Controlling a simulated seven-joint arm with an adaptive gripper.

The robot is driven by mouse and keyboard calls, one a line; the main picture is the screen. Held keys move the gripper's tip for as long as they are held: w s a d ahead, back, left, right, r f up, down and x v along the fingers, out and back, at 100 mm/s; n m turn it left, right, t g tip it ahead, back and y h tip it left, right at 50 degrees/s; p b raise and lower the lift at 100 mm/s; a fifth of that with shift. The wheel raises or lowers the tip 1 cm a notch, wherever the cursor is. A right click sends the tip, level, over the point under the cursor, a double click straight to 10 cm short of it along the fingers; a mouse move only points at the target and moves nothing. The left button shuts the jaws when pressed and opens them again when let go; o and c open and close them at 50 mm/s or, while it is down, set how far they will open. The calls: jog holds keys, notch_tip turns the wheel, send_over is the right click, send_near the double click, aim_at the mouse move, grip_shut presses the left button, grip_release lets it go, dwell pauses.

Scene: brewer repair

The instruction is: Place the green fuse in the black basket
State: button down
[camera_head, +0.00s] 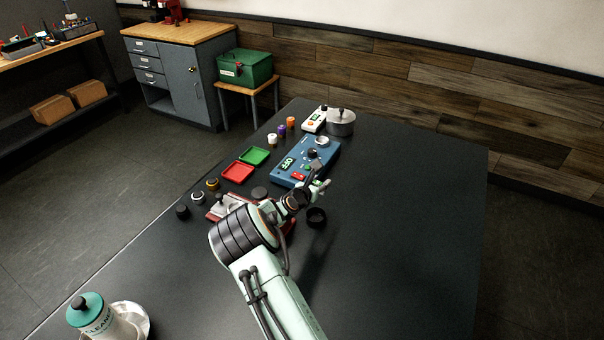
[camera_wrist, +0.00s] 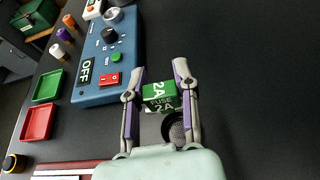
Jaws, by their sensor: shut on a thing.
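The green fuse (camera_wrist: 160,91), marked 2A, sits between the two fingers of my gripper (camera_wrist: 161,80) in the wrist view. My gripper is shut on it and holds it over the dark table. The black basket (camera_wrist: 175,129) is a small round mesh cup on the table. In the wrist view it shows between the fingers, just below the fuse in the picture and partly covered by it. In the head view the basket (camera_head: 317,218) stands just right of my wrist, and my gripper (camera_head: 322,186) is a little beyond it.
A blue brewer panel (camera_wrist: 108,60) reading OFF, with a red switch (camera_wrist: 110,79), lies left of my gripper. Red (camera_head: 237,172) and green (camera_head: 254,156) trays, small jars and a metal pot (camera_head: 341,124) stand around it. The table's right side is clear.

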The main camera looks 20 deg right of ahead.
aim_at(317, 217)
jog(key=shift+f, duration=4.8)
jog(key=c, duration=0.8)
grip_release()
jog(key=shift+r, duration=0.1)
notch_tip(317, 217, up, 7)
jog(key=shift+f, duration=0.1)
